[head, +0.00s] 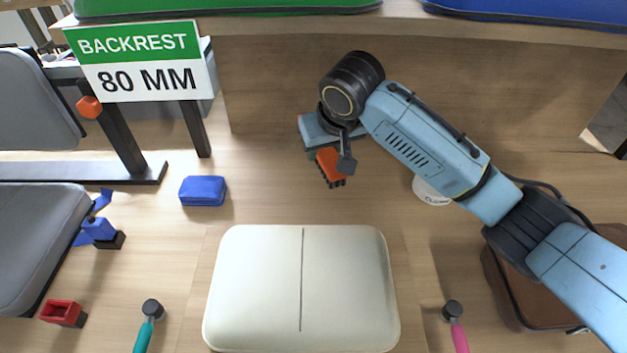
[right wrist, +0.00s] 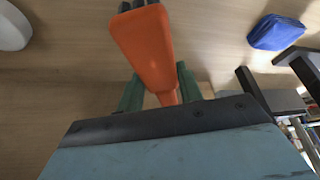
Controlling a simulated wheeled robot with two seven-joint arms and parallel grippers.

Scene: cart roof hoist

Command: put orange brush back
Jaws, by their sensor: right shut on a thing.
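The orange brush (head: 327,162) is in my right gripper (head: 338,150), with its dark bristles pointing down in the head view. In the right wrist view the orange brush (right wrist: 146,42) stands out between the two green fingers of the right gripper (right wrist: 160,92), which are shut on its narrow orange handle. The brush is over the wooden surface, behind the cream padded panel, with no other thing touching it. Part of the handle is hidden by the gripper. My left gripper is not in view.
A blue pouch (head: 203,191) lies left of the brush. A white round thing (head: 432,192) sits partly under my right arm. The cream panel (head: 300,290) fills the front middle. A red open box (head: 61,312), a blue clamp-like piece (head: 98,230) and a brown bag (head: 535,291) stand at the sides.

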